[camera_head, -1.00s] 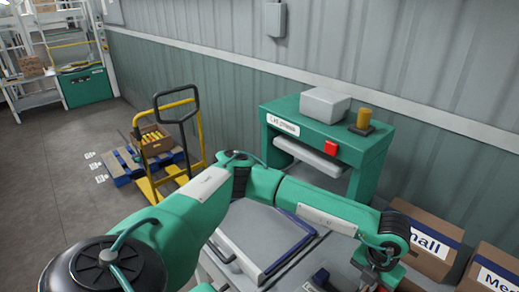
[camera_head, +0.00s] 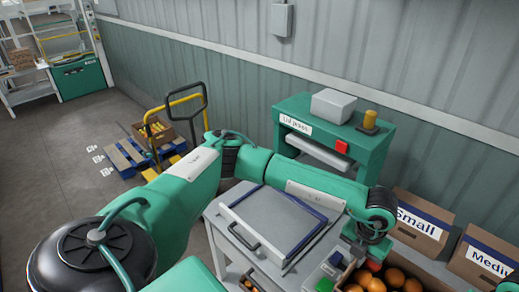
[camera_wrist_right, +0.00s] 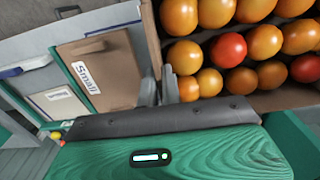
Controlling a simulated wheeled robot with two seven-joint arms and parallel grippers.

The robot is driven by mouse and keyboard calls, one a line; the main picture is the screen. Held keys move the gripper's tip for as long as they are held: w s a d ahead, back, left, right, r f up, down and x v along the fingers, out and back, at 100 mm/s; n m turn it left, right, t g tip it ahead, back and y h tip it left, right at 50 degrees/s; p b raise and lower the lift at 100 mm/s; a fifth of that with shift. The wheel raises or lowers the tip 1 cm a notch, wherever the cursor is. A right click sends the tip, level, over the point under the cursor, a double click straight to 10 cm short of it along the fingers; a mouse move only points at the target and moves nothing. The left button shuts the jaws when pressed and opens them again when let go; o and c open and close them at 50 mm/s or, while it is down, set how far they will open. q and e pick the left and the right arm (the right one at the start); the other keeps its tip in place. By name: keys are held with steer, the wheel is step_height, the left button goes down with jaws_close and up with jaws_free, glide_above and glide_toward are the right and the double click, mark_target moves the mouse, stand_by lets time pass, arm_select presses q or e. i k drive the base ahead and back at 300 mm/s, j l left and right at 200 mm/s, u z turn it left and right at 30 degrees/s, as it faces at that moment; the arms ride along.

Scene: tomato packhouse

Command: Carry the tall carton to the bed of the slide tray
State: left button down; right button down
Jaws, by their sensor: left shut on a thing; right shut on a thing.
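An open brown carton of tomatoes, which I take to be the tall carton, shows its wall (camera_head: 344,278) at the bottom right of the head view. Its rim (camera_wrist_right: 152,35) crosses the right wrist view, with orange and red tomatoes inside. My left gripper (camera_head: 367,261) is at the carton's far edge, shut on it; its fingertips are mostly hidden. My right gripper (camera_wrist_right: 160,92) is shut on the carton's wall; it is out of the head view. The slide tray (camera_head: 276,222), a grey bed with a blue edge and dark handle, lies left of the carton.
Cartons marked Small (camera_head: 418,222) and Medium (camera_head: 487,262) stand at the right. A green press (camera_head: 330,128) stands by the wall behind the tray. A yellow hand truck (camera_head: 185,110) and blue pallet (camera_head: 128,156) stand at the left.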

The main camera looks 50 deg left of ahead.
mark_target(274, 216)
steer(key=k+j, duration=0.1)
steer(key=j, duration=0.3)
steer(key=k+j, duration=0.15)
steer(key=j, duration=0.25)
steer(key=k+j, duration=0.1)
steer(key=j, duration=0.7)
steer(key=i+j, duration=0.15)
steer(key=j, duration=0.7)
steer(key=i+j, duration=0.1)
steer(key=i, duration=0.45)
